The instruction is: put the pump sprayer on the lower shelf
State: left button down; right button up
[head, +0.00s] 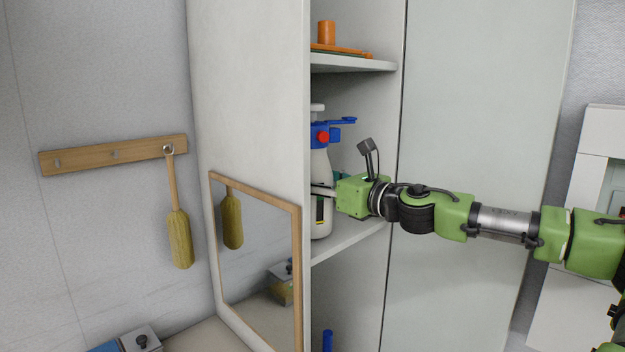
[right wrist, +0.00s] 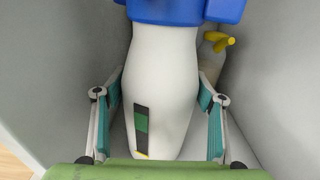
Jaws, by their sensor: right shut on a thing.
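The pump sprayer (head: 321,170) has a white body, a blue head and a red knob. It stands upright inside the open cabinet, partly hidden by the cabinet's side panel. My right gripper (head: 322,190) reaches in from the right and is shut around the sprayer's body. In the right wrist view the white body of the sprayer (right wrist: 158,80) fills the space between the two fingers. The sprayer's base is at the level of the middle shelf (head: 350,240); I cannot tell if it touches. My left gripper is not in view.
An upper shelf (head: 355,62) holds an orange item (head: 326,33). A blue object (head: 327,340) shows in the compartment below. A bottle with a yellow nozzle (right wrist: 212,55) stands behind the sprayer. A mirror (head: 255,260) leans at the cabinet's side. A brush (head: 179,235) hangs from a wall rack.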

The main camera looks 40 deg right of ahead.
jog(key=shift+r, duration=0.15)
jog(key=o, duration=1.4)
jog(key=shift+f, duration=0.35)
jog(key=o, duration=0.4)
jog(key=shift+c, duration=0.2)
jog(key=shift+s+r, duration=0.1)
